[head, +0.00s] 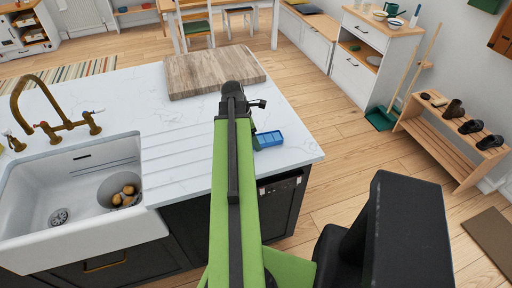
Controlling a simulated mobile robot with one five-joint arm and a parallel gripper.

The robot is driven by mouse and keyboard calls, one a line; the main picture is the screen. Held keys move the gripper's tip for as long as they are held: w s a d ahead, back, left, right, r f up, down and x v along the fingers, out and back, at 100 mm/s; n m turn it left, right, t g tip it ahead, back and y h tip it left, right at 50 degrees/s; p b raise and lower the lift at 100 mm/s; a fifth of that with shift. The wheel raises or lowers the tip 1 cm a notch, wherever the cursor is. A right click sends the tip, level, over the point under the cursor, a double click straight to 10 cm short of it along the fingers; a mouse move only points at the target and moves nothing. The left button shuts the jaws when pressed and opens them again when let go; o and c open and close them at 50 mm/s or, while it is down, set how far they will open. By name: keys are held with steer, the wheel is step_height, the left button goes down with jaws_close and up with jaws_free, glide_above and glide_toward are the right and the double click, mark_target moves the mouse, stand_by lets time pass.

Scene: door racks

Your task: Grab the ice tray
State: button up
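The ice tray (269,139) is a small blue tray with compartments. It lies on the white marble counter, just right of my green arm and near the counter's front edge. Its left end is close to the arm in the picture, and part of it may be hidden. My gripper (257,104) is at the dark far end of the arm, over the counter and farther back than the tray. It looks apart from the tray. Its fingers are too small and too covered by the arm to show whether they are open.
A wooden board (212,73) lies at the back of the counter. A white sink (75,225) with a brass faucet (55,125) is at left, holding a bowl of brown round items (124,195). A shoe rack (450,140) stands right. Counter around the tray is clear.

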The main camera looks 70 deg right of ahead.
steer(key=shift+s+f, duration=0.1)
steer(key=shift+f, duration=0.25)
jaws_close()
stand_by(0.3)
